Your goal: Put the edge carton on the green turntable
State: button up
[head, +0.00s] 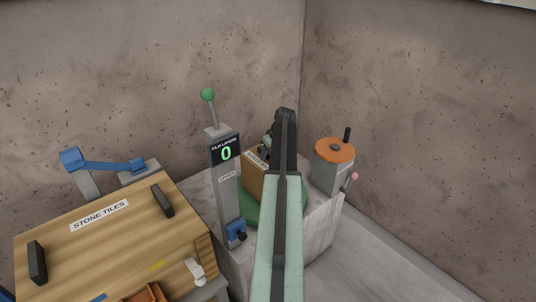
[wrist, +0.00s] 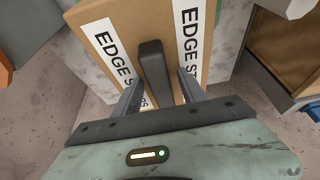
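The edge carton (head: 254,178) is a tan box with a white label and a black handle. In the head view it appears at the green turntable (head: 262,214), partly hidden behind my arm, so its full contact with the disc cannot be seen. In the wrist view the carton (wrist: 118,20) fills the upper middle, with two white labels beside its black handle (wrist: 154,72). My gripper (wrist: 160,80) is open, its fingers on either side of the handle with small gaps visible. In the head view my gripper (head: 280,142) is over the carton.
A grey post (head: 225,190) with a green-knobbed lever and a display reading 0 stands left of the turntable. A grey canister (head: 330,175) with an orange lid stands close on the right. A wooden STONE TILES box (head: 120,240) is at left; walls are behind.

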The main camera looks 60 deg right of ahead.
jog(key=shift+s+r+p, duration=0.1)
jog(key=shift+r+p, duration=0.45)
jog(key=p+v, duration=1)
jog(key=v, duration=0.1)
jog(key=shift+a, duration=0.1)
